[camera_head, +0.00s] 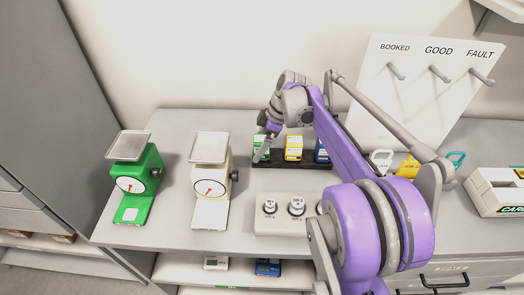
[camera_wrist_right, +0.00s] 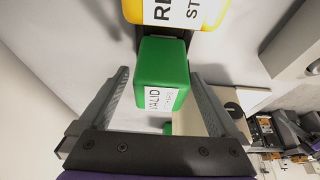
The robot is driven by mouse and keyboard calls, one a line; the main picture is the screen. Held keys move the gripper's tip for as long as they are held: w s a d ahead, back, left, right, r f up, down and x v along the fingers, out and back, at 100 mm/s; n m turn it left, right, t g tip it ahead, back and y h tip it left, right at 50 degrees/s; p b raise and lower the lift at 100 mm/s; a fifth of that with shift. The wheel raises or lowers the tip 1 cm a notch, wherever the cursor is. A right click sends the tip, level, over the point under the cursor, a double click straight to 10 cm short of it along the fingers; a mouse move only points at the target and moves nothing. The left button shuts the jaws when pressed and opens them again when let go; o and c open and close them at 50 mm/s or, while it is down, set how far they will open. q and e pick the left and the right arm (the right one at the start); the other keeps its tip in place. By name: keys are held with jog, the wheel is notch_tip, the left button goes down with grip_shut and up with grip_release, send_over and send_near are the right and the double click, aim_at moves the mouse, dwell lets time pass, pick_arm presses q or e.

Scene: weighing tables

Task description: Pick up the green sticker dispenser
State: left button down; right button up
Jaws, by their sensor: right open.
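The green sticker dispenser (camera_head: 260,141) stands at the left end of a black tray (camera_head: 290,165) on the table. In the right wrist view the green dispenser (camera_wrist_right: 165,62) has a white label reading "VALID" and sits between the two fingers. My right gripper (camera_head: 264,148) is open around it, with a finger on each side; I cannot tell whether they touch it. The gripper partly hides the dispenser in the head view. My left gripper is not in view.
A yellow dispenser (camera_head: 294,143) and a blue dispenser (camera_head: 321,155) share the tray. A green scale (camera_head: 133,190) and a white scale (camera_head: 210,180) stand to the left. A block with weights (camera_head: 270,228) lies in front. A white hook board (camera_head: 408,95) stands behind at the right.

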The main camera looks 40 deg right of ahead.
jog(key=shift+w+a+f, duration=0.1)
jog(key=shift+f, duration=0.35)
grip_shut()
notch_tip(320, 180, up, 10)
jog(key=shift+r+p, duration=0.1)
jog(key=shift+p, duration=0.35)
jog(key=c, duration=0.6)
grip_release()
jog(key=c, duration=0.7)
